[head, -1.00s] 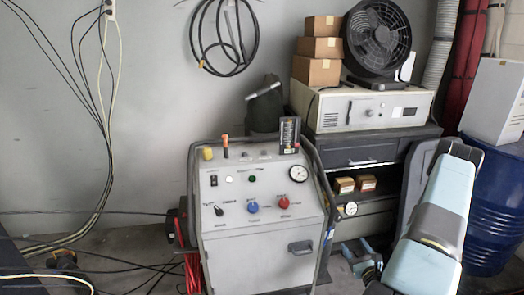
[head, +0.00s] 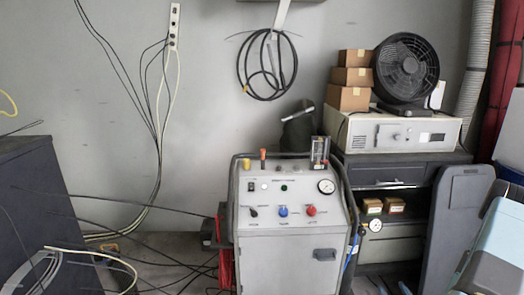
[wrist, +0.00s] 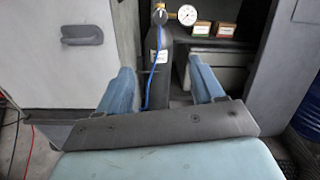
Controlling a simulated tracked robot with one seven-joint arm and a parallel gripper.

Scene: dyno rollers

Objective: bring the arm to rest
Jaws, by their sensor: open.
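My gripper shows in the wrist view (wrist: 163,93), with its two blue fingers spread apart and nothing between them. Beyond the fingers stand a dark cylinder (wrist: 157,65) with a gauge and a blue hose, and a shelf. In the head view my arm is at the lower right edge, in light blue and dark grey, and my gripper is not visible there.
A grey control cabinet (head: 290,225) with knobs stands in the middle. Behind it on the right is a dark bench (head: 385,173) bearing a beige instrument (head: 385,133), boxes and a fan (head: 406,67). A dark cabinet (head: 38,215) stands at left. Cables lie on the floor between.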

